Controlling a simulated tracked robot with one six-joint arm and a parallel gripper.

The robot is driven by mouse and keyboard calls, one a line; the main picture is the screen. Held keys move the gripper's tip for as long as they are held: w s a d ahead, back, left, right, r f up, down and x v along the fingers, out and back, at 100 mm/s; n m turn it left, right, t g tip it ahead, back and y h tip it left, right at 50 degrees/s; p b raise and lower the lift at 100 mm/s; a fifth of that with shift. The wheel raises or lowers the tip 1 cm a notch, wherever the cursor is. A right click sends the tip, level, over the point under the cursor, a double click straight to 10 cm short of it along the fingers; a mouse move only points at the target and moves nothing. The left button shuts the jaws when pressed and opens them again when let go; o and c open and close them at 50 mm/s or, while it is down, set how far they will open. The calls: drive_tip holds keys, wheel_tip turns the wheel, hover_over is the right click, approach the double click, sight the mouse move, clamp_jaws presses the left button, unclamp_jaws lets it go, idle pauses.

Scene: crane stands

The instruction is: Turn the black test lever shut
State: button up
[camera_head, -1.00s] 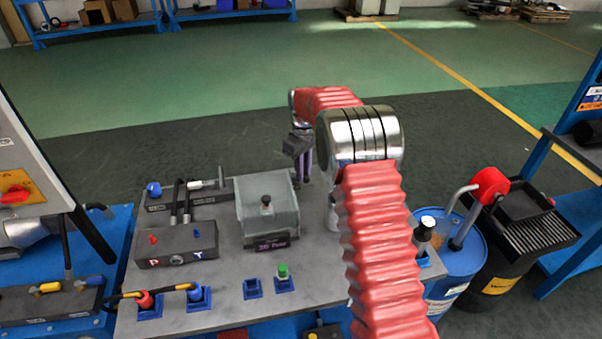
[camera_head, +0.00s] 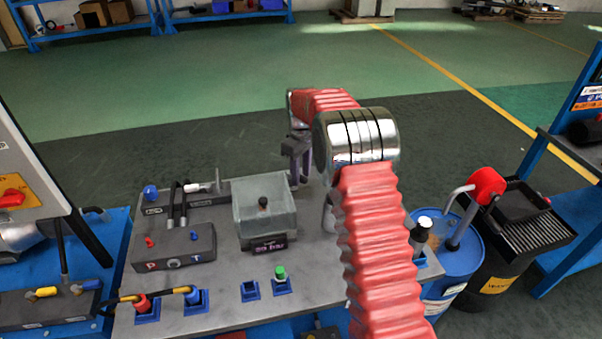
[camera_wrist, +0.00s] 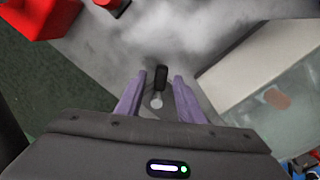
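The black test lever (camera_wrist: 161,78) shows in the wrist view as a short dark bar with a pale round piece (camera_wrist: 156,102) just below it. My gripper (camera_wrist: 161,77) is open, with one purple finger on each side of the lever. A gap shows on both sides, so the fingers do not appear closed on it. In the head view my gripper (camera_head: 299,178) points down behind the clear box, at the far side of the grey bench top (camera_head: 222,275). I cannot make out the lever in the head view.
The clear box (camera_head: 263,215) stands close to my gripper; its wall (camera_wrist: 270,110) fills the right of the wrist view. Red parts (camera_wrist: 40,18) lie at the wrist view's upper left. A black block with red and blue knobs (camera_head: 175,248) stands left of the box.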

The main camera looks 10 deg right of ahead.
sight(301, 176)
wheel_tip(301, 176, up, 14)
drive_tip(key=shift+f, duration=0.15)
idle(0.7)
drive_tip(key=shift+c, duration=0.6)
